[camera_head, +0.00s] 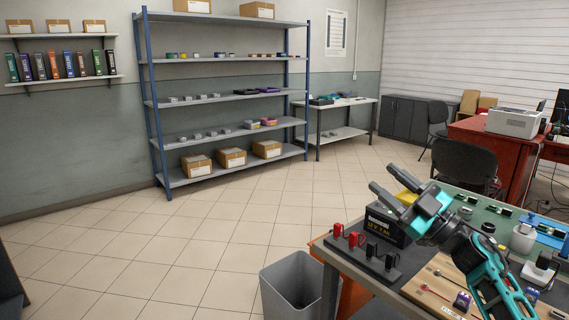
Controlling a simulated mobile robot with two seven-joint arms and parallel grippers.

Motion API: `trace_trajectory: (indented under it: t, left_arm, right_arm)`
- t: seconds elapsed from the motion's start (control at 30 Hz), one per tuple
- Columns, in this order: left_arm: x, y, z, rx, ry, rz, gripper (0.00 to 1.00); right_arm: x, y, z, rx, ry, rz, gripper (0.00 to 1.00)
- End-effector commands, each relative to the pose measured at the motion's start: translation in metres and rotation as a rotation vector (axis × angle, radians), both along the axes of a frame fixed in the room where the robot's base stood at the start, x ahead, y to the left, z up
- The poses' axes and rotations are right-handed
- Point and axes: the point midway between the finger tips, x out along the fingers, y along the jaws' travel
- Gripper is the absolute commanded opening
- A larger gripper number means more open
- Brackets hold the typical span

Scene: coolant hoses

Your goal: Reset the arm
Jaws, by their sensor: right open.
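My right gripper (383,177) is in the head view at the right, at the end of my teal and black right arm (487,270), which comes in from the lower right. Its two grey fingers are apart with nothing between them, pointing to the upper left. It is above the workbench (357,277), over a black box with yellow lettering (385,222). The arm hides part of the bench top. My left gripper is not in view.
Black and red parts stand on a dark strip (370,254) at the bench's left edge. A grey bin (297,284) is on the floor beside it. A blue-posted shelf (222,95) stands at the back. A black chair (464,164) is behind the bench. The tiled floor at left is clear.

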Motion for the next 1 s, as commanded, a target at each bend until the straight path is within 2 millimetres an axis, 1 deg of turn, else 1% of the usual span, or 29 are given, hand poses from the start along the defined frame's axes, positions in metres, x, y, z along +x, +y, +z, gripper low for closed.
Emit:
trace_trajectory:
  t: [0.03,0.07,0.1,0.17,0.2,0.3,0.4,0.5,0.57,0.63,0.7,0.77,0.8,0.87,0.9,0.97,1.0]
  left_arm:
    - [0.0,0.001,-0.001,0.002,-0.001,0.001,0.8]
    - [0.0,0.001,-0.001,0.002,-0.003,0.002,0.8]
    - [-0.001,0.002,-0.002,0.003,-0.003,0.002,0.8]
    - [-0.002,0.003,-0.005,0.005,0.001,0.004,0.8]
    - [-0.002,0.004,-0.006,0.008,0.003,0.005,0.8]
    - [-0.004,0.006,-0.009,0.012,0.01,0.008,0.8]
    - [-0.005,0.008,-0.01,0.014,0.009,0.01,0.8]
    - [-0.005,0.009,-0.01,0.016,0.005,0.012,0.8]
    - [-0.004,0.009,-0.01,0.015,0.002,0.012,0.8]
    - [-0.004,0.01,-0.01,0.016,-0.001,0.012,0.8]
    - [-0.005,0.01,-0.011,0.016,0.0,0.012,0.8]
    - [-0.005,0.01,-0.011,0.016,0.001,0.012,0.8]
    - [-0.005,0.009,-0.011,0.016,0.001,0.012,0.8]
    - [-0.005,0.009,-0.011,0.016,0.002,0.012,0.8]
    - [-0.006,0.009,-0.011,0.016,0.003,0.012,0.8]
    - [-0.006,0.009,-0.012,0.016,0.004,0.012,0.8]
    - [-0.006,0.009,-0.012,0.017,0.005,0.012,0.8]
  right_arm:
    - [0.011,-0.018,0.007,0.056,-0.01,-0.104,0.46]
    - [0.018,-0.029,0.01,0.086,-0.009,-0.168,0.46]
    - [0.026,-0.045,0.012,0.123,0.002,-0.253,0.46]
    - [0.037,-0.067,0.01,0.165,0.035,-0.375,0.46]
    - [0.044,-0.081,0.005,0.185,0.069,-0.448,0.46]
    - [0.056,-0.108,-0.011,0.213,0.172,-0.595,0.46]
    - [0.064,-0.126,-0.033,0.213,0.287,-0.696,0.46]
    - [0.068,-0.137,-0.056,0.196,0.405,-0.762,0.46]
    - [0.069,-0.141,-0.07,0.178,0.479,-0.789,0.46]
    - [0.068,-0.142,-0.089,0.152,0.564,-0.807,0.46]
    - [0.053,-0.127,-0.122,0.137,0.597,-0.786,0.46]
    - [0.04,-0.116,-0.144,0.127,0.626,-0.771,0.46]
    - [0.031,-0.11,-0.16,0.12,0.648,-0.761,0.46]
    - [0.016,-0.099,-0.183,0.112,0.681,-0.746,0.46]
    - [0.004,-0.091,-0.199,0.106,0.707,-0.735,0.46]
    - [-0.016,-0.079,-0.224,0.098,0.748,-0.718,0.46]
    - [-0.032,-0.07,-0.241,0.093,0.777,-0.705,0.46]
